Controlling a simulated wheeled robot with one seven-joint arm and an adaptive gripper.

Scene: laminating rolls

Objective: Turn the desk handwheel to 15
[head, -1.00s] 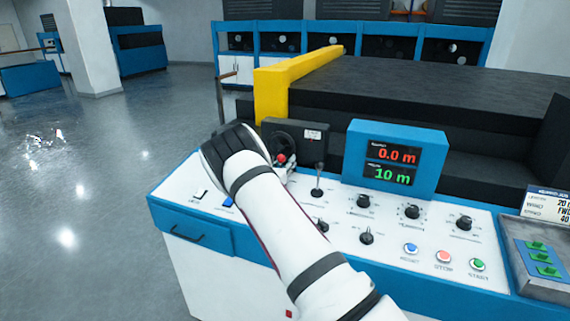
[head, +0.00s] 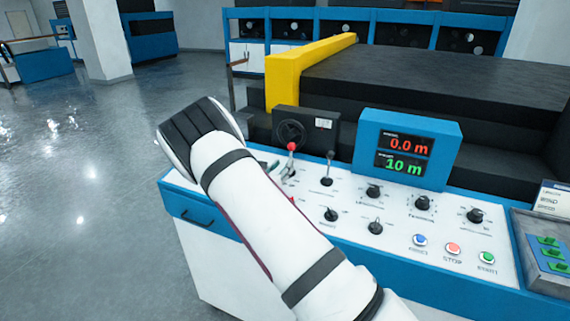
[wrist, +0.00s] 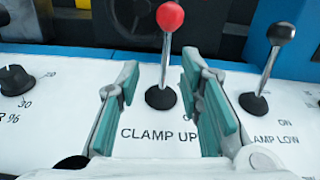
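The desk handwheel (head: 290,133) is a dark wheel on the face of a black box with a small white label. Its lower rim shows at the top edge of the wrist view (wrist: 138,14); no number on it is readable. My gripper (wrist: 160,75) is open and empty, with teal finger pads spread above the panel. A red-knobbed lever (wrist: 168,55) labelled "CLAMP UP" stands just beyond and between the fingertips in the picture; I see no contact. In the head view my forearm and wrist hide most of the gripper.
A black-knobbed lever (head: 328,168) stands right of the red one. The blue display (head: 408,148) reads 0.0 m and 10 m. Several knobs and push buttons (head: 453,248) fill the panel's right side. A yellow guard (head: 285,85) rises behind the black box.

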